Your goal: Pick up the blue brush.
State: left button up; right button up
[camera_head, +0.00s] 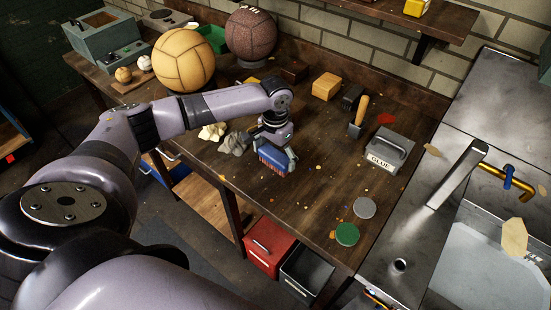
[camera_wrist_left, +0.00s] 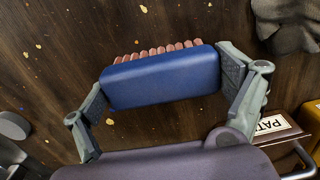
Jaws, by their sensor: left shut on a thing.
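The blue brush (camera_head: 272,160) is near the front edge of the dark wooden workbench (camera_head: 300,205) in the head view. My left gripper (camera_head: 276,147) reaches down over it and is shut on it. In the left wrist view the blue brush body (camera_wrist_left: 165,80) sits between the two fingers, one at each end, with a row of reddish-brown bristles along its far side. I cannot tell whether the brush touches the bench or hangs just above it. My right gripper is not in view.
Crumpled grey cloth (camera_head: 235,143) lies left of the brush. A tan ball (camera_head: 183,60) and a dark ball (camera_head: 251,35) stand behind. A grey GLUE container (camera_head: 388,150), a green disc (camera_head: 347,234) and a grey disc (camera_head: 364,207) are to the right. The bench between is mostly clear.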

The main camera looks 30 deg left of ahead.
aim_at(275, 154)
pick_arm(q)
jog(key=c, duration=0.4)
jog(key=shift+r, duration=0.1)
jog(key=shift+w+r, duration=0.1)
jog(key=shift+r, duration=0.35)
notch_tip(275, 154, up, 19)
jog(key=shift+b, duration=1.15)
